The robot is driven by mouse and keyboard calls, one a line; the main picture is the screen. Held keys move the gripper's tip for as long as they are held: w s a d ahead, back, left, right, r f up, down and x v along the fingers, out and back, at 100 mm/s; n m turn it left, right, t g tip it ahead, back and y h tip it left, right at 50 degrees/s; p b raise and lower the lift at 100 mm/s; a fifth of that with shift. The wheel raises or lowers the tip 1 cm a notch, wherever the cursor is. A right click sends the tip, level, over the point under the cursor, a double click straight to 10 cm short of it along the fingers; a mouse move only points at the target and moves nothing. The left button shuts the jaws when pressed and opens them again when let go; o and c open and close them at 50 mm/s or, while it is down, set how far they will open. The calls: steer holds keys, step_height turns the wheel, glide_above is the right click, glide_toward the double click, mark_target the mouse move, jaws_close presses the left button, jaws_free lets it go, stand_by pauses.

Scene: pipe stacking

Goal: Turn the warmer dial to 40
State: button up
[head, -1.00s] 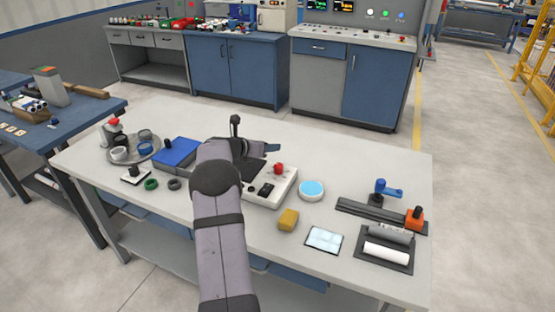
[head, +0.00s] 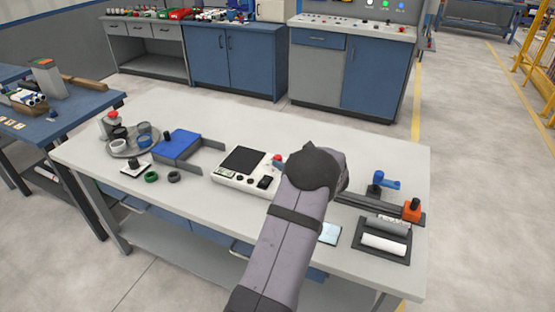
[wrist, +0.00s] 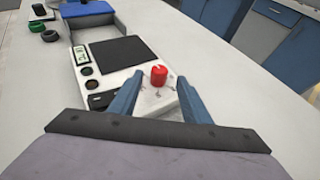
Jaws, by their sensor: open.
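The warmer (head: 228,171) is a white box with a dark square plate (head: 245,160) on the table, left of my arm in the head view. Its red dial (wrist: 158,76) stands on the right end of the panel, with small marks around it. The dial also shows beside my arm in the head view (head: 277,160). In the wrist view my gripper (wrist: 155,98) is open and empty. Its blue fingers are either side of the dial in the picture, with the dial between and beyond them. I cannot tell the height gap. In the head view my arm hides the gripper.
Left of the warmer are a blue box (head: 178,145), a round tray (head: 120,148) with cups, and green (head: 151,177) and dark (head: 174,177) rings. A rail with a blue handle (head: 386,183) and an orange block (head: 412,210), and a rack with a white roll (head: 383,244), lie at right.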

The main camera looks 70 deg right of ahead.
mark_target(277, 156)
steer(key=shift+s+a+r+t, duration=0.1)
steer(key=shift+s+a+t, duration=0.1)
steer(key=shift+s+t, duration=0.1)
steer(key=shift+p+x, duration=1.1)
steer(key=shift+x, duration=2.65)
steer(key=c, duration=1)
